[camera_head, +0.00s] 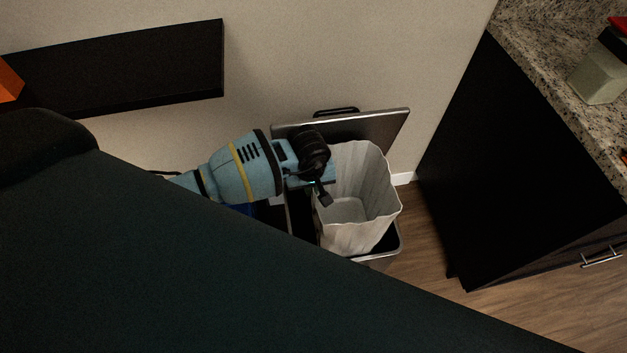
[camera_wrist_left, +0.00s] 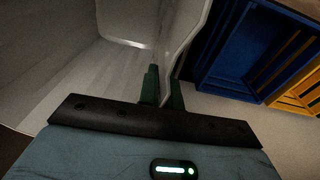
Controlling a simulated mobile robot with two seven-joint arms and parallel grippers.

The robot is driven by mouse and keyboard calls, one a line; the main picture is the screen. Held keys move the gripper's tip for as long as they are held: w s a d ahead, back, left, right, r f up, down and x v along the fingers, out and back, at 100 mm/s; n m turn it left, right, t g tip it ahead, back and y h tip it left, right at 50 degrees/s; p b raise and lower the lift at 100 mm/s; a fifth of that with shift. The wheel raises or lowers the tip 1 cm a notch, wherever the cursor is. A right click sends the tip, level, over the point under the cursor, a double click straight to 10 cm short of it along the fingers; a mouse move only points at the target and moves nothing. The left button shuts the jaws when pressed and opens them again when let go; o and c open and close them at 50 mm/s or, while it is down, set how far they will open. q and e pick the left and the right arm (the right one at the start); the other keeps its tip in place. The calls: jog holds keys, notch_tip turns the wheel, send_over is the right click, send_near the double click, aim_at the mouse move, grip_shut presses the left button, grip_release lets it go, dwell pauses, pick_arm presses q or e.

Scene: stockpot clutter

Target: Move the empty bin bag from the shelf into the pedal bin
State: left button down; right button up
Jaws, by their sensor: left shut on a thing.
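The white bin bag (camera_head: 362,190) stands open-mouthed in the pedal bin (camera_head: 385,246), its upper part rising above the bin's rim. In the left wrist view the pale bag (camera_wrist_left: 110,60) fills the left and middle. My left gripper (camera_head: 325,190) is at the bag's left side; in the wrist view its fingers (camera_wrist_left: 162,88) are shut on the bag's edge. The bin's lid (camera_head: 365,125) is raised against the wall. The bag's lower part is hidden inside the bin. My right gripper is not in view.
A dark shelf (camera_head: 130,70) is on the wall at upper left, with an orange thing (camera_head: 9,82) at its left end. A dark cabinet (camera_head: 525,170) with a granite counter stands right. The wrist view shows a blue crate (camera_wrist_left: 235,50) and a yellow crate (camera_wrist_left: 300,92).

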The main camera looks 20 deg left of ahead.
pick_arm(q)
notch_tip(320, 180, down, 4)
jog(key=shift+a+f+b, duration=0.1)
jog(key=shift+b, duration=0.9)
notch_tip(320, 180, down, 9)
jog(key=w+b, duration=0.1)
jog(key=b, duration=0.6)
jog(key=shift+a, duration=0.3)
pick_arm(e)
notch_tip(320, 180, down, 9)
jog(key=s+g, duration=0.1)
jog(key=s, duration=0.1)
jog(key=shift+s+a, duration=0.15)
pick_arm(q)
jog(key=shift+w, duration=0.1)
